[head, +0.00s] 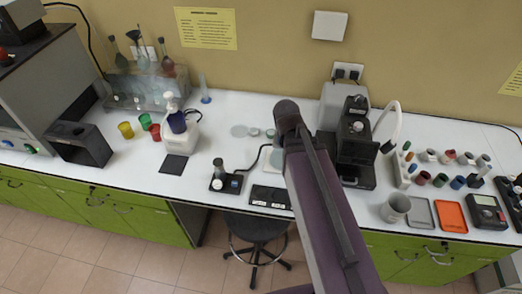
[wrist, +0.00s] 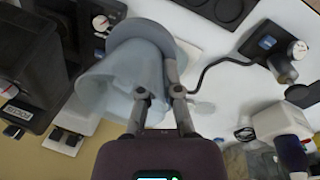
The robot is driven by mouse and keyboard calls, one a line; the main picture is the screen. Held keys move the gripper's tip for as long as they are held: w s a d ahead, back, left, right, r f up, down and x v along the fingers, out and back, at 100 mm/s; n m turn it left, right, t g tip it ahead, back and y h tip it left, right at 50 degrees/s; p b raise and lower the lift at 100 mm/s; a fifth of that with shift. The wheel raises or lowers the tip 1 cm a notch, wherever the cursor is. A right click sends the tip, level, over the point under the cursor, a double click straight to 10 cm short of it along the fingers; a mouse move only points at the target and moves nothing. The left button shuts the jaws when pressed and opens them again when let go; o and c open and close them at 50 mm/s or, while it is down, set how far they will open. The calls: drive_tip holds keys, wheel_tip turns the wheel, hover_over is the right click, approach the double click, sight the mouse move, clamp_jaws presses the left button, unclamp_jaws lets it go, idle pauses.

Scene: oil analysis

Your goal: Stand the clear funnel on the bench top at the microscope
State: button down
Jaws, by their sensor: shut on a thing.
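The clear funnel (wrist: 108,80) is a translucent blue-grey cone with a wide rim, lying left of centre in the wrist view. My gripper (wrist: 168,70) is shut on it, with the fingers at the funnel's right side. I cannot tell whether the funnel touches the bench top (wrist: 215,80). The black microscope (wrist: 35,70) stands just left of the funnel in the wrist view. In the head view the microscope (head: 355,145) stands right of my arm, which hides most of the gripper and funnel.
A small device with a cable (head: 226,178) and a dark plate (head: 268,196) lie left of my arm. A rack with coloured caps (head: 403,168) stands right of the microscope. Bare bench lies between the bottle and the device.

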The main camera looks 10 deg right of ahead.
drive_tip(key=w+a+f+n+b, duration=0.2)
drive_tip(key=a+f+n+b, duration=0.2)
drive_tip(key=f+n+b, duration=0.1)
drive_tip(key=w+a+f+n+t+y+b, duration=0.1)
drive_tip(key=w+a+f+n+b, duration=0.1)
drive_tip(key=a+f+n+b, duration=0.2)
drive_tip(key=w+a+f+n+y+b, duration=0.1)
drive_tip(key=w+a+f+n+b, duration=0.1)
drive_tip(key=a+f+n+b, duration=0.3)
drive_tip(key=shift+w+a+f+n+t+b, duration=0.2)
drive_tip(key=shift+f+b, duration=0.1)
drive_tip(key=shift+f, duration=0.1)
drive_tip(key=shift+w+a+f+n+t+b, duration=0.1)
drive_tip(key=shift+a+f+b, duration=0.15)
drive_tip(key=shift+f, duration=0.1)
drive_tip(key=shift+w+a+f+n+b, duration=0.1)
drive_tip(key=shift+a+f+n+b, duration=0.25)
drive_tip(key=shift+a+n, duration=0.15)
drive_tip(key=shift+w, duration=0.1)
drive_tip(key=w+a, duration=0.1)
drive_tip(key=w, duration=0.3)
drive_tip(key=w+a+b, duration=0.1)
drive_tip(key=w, duration=0.4)
drive_tip(key=w+a+f, duration=0.1)
drive_tip(key=w, duration=0.4)
drive_tip(key=shift+w+f, duration=0.1)
